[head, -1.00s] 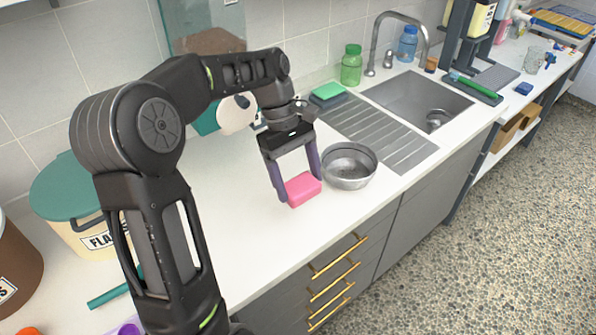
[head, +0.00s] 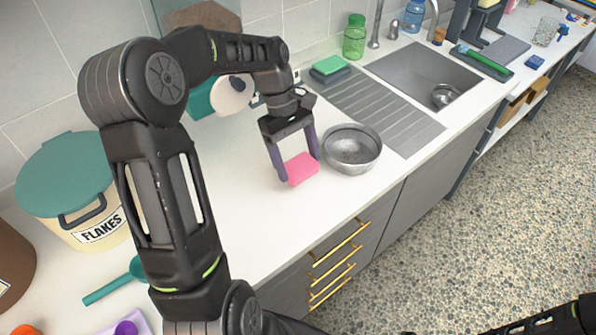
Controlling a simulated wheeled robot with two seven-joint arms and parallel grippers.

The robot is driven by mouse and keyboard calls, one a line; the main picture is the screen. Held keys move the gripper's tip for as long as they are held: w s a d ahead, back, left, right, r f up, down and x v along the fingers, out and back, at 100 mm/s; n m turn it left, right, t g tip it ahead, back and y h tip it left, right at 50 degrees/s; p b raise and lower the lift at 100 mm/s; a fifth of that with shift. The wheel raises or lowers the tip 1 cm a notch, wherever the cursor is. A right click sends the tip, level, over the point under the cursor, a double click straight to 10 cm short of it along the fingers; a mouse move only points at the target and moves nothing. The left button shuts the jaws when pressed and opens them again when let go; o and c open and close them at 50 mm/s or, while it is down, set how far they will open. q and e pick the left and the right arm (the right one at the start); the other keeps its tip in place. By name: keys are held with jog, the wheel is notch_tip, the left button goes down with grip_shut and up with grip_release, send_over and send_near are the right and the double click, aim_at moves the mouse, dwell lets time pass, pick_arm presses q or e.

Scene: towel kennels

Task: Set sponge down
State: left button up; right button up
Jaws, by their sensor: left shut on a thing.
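A pink sponge (head: 302,169) is held between the two fingers of my left gripper (head: 298,167). The fingers point down at the white counter (head: 240,215), and the left gripper is shut on the sponge. The sponge is at or just above the counter top; I cannot tell whether it touches. It is just left of a metal bowl (head: 352,148), with a small gap between them. My right gripper is not in view.
The ribbed drainboard and sink (head: 425,78) lie behind and right of the bowl. A green sponge on a dark holder (head: 329,68) and a green bottle (head: 354,38) stand at the wall. A flakes tub (head: 75,185) stands left.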

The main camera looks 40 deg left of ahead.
aim_at(294, 160)
pick_arm(q)
jog(key=shift+f, duration=0.45)
jog(key=shift+f+p, duration=0.35)
jog(key=shift+f, duration=1.55)
jog(key=shift+f, duration=0.2)
jog(key=o, duration=1.3)
jog(key=shift+r, duration=0.2)
jog(key=shift+b+v, duration=0.65)
jog(key=shift+v, duration=3.1)
